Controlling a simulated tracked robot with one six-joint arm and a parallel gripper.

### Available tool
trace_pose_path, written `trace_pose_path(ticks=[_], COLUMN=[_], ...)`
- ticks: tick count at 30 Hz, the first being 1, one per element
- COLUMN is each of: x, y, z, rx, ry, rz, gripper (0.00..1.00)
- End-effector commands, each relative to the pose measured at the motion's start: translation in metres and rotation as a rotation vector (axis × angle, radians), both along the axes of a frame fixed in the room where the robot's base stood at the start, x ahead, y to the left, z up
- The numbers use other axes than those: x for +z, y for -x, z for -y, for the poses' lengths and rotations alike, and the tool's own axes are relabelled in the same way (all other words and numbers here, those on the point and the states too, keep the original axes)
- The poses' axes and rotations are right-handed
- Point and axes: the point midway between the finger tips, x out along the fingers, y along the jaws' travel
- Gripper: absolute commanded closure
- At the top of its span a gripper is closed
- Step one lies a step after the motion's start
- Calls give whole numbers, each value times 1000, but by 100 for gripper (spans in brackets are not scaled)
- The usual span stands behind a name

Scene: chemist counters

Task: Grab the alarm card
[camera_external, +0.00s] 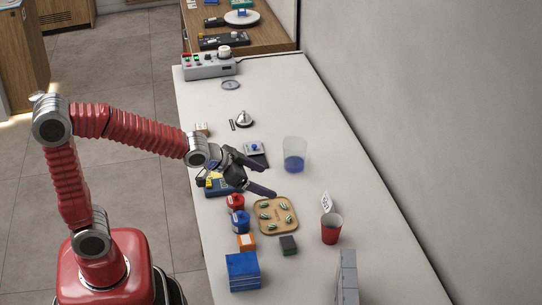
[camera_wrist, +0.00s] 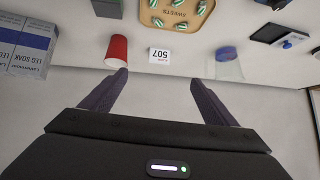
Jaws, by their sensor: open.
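No card in either view can be read as an alarm card. A small white standing card (camera_external: 326,201) is on the right side of the counter, behind the red cup. In the wrist view the white card (camera_wrist: 160,55) reads 507 upside down, between the red cup and the clear tumbler. My gripper (camera_external: 268,180) is open and empty above the counter, close to the tan tray. In the wrist view my gripper (camera_wrist: 158,77) has its fingers spread, with bare counter and wall between them; the card appears beyond the fingertips.
The red cup (camera_external: 331,229), clear tumbler (camera_external: 295,155) and tan sweets tray (camera_external: 262,224) stand around the card. Red and blue containers (camera_external: 240,222) and a blue box (camera_external: 243,271) line the left edge. Grey boxes (camera_external: 347,278) stand in front. The right strip along the wall is clear.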

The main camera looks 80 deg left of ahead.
Motion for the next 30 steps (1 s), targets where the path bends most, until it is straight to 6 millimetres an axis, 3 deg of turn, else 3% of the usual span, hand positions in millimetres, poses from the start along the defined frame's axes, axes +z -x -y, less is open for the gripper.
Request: trace_pose_path(ticks=[6, 18, 24, 30], x=[-22, -71, -102, -122], y=[-49, -123, -151, -166], z=[-12, -28, -33, -35], rx=[-13, -57, -85, -106], ry=[-3, 17, 40, 62], rz=[70, 207, 272, 319], gripper=[19, 19, 19, 19])
